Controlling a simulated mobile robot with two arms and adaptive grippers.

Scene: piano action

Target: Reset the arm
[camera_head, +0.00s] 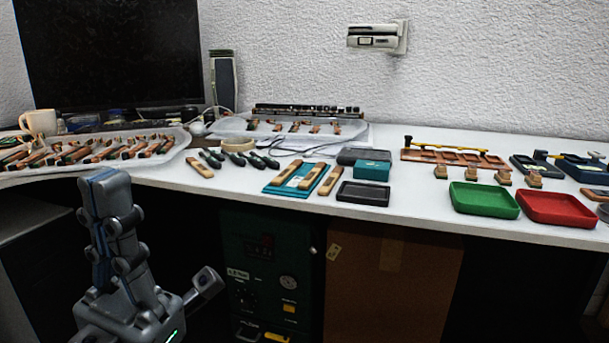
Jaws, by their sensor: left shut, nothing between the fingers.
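My left gripper (104,182) points upward at the lower left, in front of the table's front edge. Its grey fingers are together with nothing between them. It is apart from everything on the white table (420,208). From this view it overlaps the dark space under the table. My right gripper is not in view.
A green tray (484,200) and a red tray (558,208) sit at the right front. A teal mat (290,190) with wooden pieces lies mid-table. A clear tray (178,160) of piano action parts is at left, near a monitor (110,55) and mug (40,122). A cardboard box (390,285) stands below.

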